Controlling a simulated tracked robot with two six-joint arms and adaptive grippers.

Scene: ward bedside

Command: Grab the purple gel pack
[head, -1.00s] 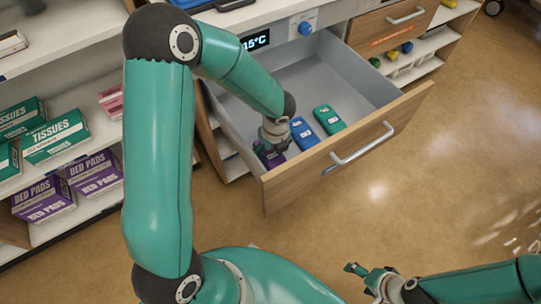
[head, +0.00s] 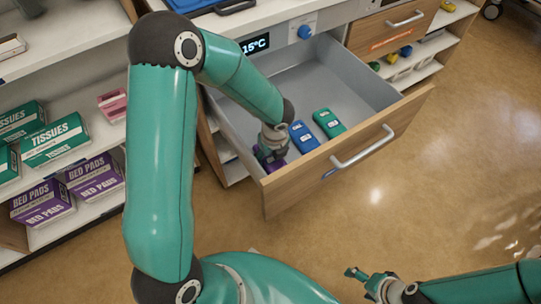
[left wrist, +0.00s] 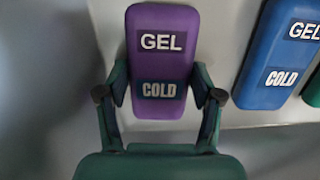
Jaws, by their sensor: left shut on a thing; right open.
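The purple gel pack (left wrist: 162,60), labelled GEL and COLD, fills the middle of the left wrist view. In the head view the purple pack (head: 277,163) shows only in part, at the left end of the open drawer. My left gripper (left wrist: 160,95) has its two fingers closed on the pack's two long sides, near the COLD label. In the head view my left gripper (head: 272,150) reaches down into the drawer and hides most of the pack. My right gripper (head: 366,280) is open and empty, low over the floor and away from the drawer.
A blue gel pack (head: 304,137) and a green gel pack (head: 328,123) lie to the right in the same drawer. The drawer front (head: 340,150) and its side walls enclose the left gripper. Shelves with tissue boxes (head: 55,138) stand at the left.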

